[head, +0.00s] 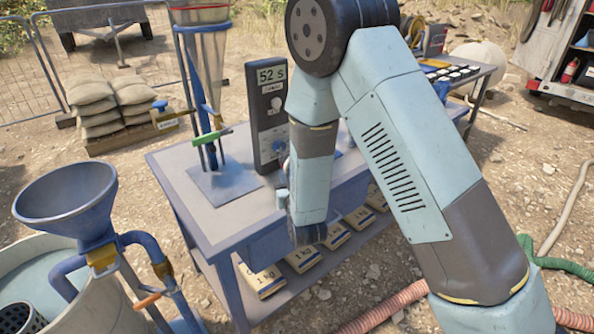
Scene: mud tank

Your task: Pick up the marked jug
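I cannot make out a marked jug anywhere in the head view; part of the grey workbench (172,160) is hidden behind my arm. My arm rises from the lower right, bends at the top and hangs down in front of the bench. Its lower end is beside the bench's front edge.
A blue funnel (68,198) on a stand is over a pale tank (95,300) at left. On the bench are a clear cone on a stand (208,60) and a timer (268,115) reading 52 s. Hoses (385,308) lie at right.

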